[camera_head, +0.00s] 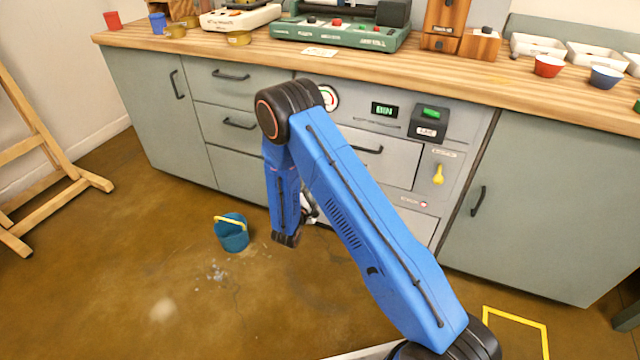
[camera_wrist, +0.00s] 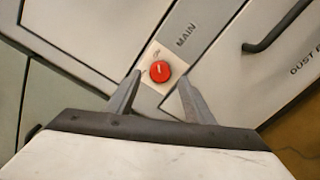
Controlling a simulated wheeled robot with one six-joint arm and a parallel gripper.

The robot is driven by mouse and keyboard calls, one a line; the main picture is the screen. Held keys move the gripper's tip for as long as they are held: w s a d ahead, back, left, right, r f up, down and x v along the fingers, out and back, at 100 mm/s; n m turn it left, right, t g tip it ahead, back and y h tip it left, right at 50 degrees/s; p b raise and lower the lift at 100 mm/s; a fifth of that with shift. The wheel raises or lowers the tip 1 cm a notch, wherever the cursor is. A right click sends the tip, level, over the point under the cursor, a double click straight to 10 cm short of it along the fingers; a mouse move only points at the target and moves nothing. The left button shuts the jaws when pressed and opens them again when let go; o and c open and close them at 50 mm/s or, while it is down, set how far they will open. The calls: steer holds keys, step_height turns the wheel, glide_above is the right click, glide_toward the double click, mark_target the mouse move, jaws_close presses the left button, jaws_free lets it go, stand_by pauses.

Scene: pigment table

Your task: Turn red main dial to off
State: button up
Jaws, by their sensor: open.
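The red main dial (camera_wrist: 160,71) sits on a pale plate on the grey cabinet front in the wrist view, beside the word MAIN. A light mark on the dial runs roughly up and down in that picture. The small lettering around it is too small to read. My gripper (camera_wrist: 155,92) is open, its two fingers spread to the left and right of the dial's lower side. Whether the fingers touch the panel I cannot tell. In the head view my blue arm hides the dial and nearly all of my gripper.
A drawer handle (camera_wrist: 275,30) is right of the dial in the wrist view. In the head view, a yellow lever (camera_head: 438,175) and a black box with a green button (camera_head: 429,123) are on the panel. A blue bucket (camera_head: 232,234) stands on the floor left of my arm.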

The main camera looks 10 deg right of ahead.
steer(key=shift+x, duration=1.3)
steer(key=c, duration=1)
steer(key=shift+c, duration=0.2)
steer(key=shift+n, duration=0.3)
steer(key=shift+s+d+f+n, duration=0.1)
steer(key=shift+n, duration=4.2)
steer(key=shift+s+d+n, duration=0.1)
steer(key=shift+n, duration=4.2)
